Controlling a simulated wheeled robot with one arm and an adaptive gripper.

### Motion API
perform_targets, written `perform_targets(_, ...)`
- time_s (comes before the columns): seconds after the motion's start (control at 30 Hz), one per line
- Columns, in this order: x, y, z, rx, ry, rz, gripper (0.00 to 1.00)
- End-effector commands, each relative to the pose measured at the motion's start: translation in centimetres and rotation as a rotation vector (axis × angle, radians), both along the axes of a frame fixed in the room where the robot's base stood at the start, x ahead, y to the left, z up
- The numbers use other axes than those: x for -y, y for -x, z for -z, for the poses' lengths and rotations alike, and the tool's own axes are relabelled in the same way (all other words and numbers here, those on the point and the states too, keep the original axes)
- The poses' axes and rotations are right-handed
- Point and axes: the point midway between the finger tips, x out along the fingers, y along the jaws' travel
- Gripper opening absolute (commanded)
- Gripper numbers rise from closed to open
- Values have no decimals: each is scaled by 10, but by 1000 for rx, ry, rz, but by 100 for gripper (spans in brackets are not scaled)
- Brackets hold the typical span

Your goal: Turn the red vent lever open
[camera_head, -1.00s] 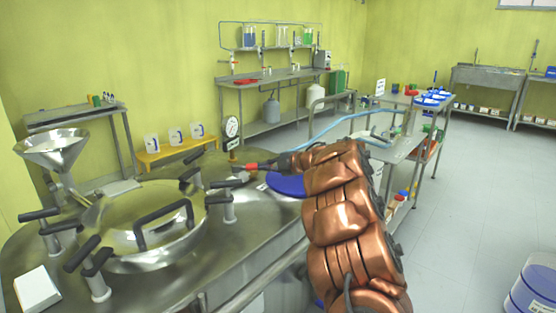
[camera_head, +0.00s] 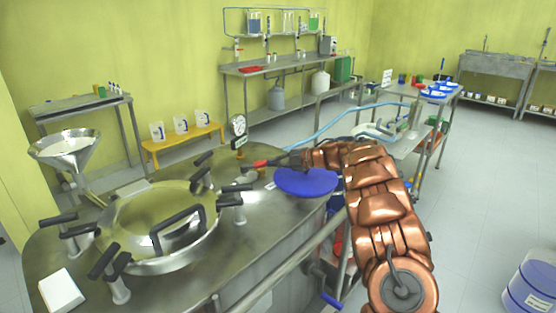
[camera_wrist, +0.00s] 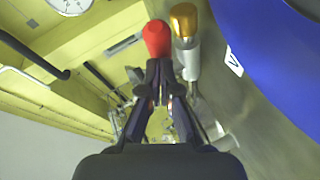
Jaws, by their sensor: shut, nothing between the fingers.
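The red vent lever (camera_head: 261,163) shows as a red grip on top of the steel reactor (camera_head: 262,205), left of the blue disc. In the wrist view its rounded red knob (camera_wrist: 156,38) is just beyond my fingertips. My gripper (camera_wrist: 160,68) is shut, with its dark fingers together and nothing held. Its tips are at or very near the knob's lower end; I cannot tell if they touch. In the head view my gripper (camera_head: 280,161) reaches in from the right. The lever's pivot is hidden.
A gold-tipped fitting (camera_wrist: 184,20) stands right beside the red knob. A blue disc (camera_head: 306,181) lies close to the gripper, and a dial gauge (camera_head: 238,126) stands behind. The round hatch (camera_head: 165,222) with black-handled clamps is at the left.

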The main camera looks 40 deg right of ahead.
Motion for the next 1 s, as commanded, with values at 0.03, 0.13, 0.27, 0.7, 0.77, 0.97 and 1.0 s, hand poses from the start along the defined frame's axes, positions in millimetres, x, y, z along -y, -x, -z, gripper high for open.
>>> perform_targets(0.03,0,-3,-3,0,-3,-2,0)
perform_targets(0.13,1,-9,-2,-1,-5,-3,0)
perform_targets(0.27,5,-18,-4,1,-2,-1,0)
perform_targets(0.7,9,-34,-1,0,-1,-3,0)
perform_targets(0.77,10,-35,0,-1,0,-2,0)
perform_targets(0.97,11,-36,0,0,-1,-1,0)
perform_targets(1.0,11,-35,1,0,-1,-1,0)
